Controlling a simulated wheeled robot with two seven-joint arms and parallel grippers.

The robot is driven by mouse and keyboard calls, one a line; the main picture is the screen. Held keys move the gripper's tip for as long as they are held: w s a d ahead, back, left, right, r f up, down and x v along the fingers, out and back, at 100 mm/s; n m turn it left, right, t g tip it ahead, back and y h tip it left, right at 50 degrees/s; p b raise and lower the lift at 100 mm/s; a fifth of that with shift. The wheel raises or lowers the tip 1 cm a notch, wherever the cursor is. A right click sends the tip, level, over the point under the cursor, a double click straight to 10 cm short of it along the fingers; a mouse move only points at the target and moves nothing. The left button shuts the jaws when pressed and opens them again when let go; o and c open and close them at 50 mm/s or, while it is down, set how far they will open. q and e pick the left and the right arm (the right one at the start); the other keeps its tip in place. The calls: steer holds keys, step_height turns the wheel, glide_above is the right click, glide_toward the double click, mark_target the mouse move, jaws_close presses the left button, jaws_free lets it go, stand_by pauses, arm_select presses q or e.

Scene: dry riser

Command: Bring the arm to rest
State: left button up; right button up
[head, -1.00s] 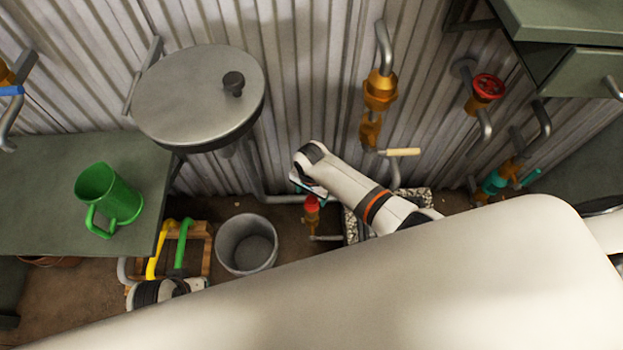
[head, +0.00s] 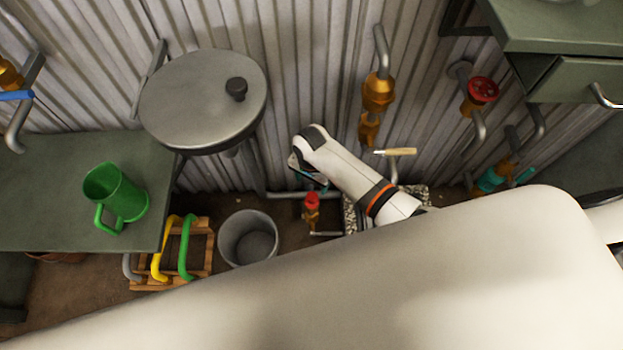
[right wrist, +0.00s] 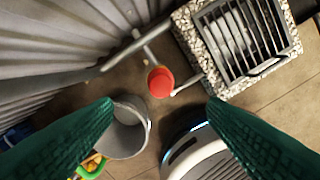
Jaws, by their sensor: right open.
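My right arm reaches in from the lower right in the head view, its wrist bent downward. Its gripper (head: 308,170) hangs in front of the corrugated wall, mostly hidden behind the wrist. In the right wrist view the two green fingers stand wide apart with nothing between them (right wrist: 160,102). Below them are a red-topped valve (right wrist: 160,82) and a grey bucket (right wrist: 124,130), both apart from the fingers. The valve also shows in the head view (head: 312,205). My left gripper is not in view.
A green jug (head: 121,205) stands on the left table (head: 40,200). A round lidded drum (head: 190,105) is at the wall. A wooden crate (head: 150,284) with coloured handles sits beside the bucket (head: 248,240). A grated drain (right wrist: 240,40) lies on the floor. Pipes with valves line the wall.

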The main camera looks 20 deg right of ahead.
steer(key=shift+s, duration=0.1)
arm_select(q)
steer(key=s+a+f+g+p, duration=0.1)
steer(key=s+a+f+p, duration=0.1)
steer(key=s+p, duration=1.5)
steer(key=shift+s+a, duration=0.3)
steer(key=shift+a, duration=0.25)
arm_select(e)
steer(key=s+d+f+n, duration=0.2)
steer(key=s+d+n, duration=0.1)
steer(key=s, duration=0.9)
steer(key=s+d+f+n, duration=0.3)
steer(key=s+d+n, duration=0.1)
steer(key=s, duration=0.9)
steer(key=s+d+f+n+t, duration=0.1)
steer(key=s+d+f+n, duration=0.2)
steer(key=s, duration=0.9)
steer(key=shift+s+d+n, duration=0.15)
steer(key=shift+s+n, duration=0.05)
steer(key=shift+n, duration=0.9)
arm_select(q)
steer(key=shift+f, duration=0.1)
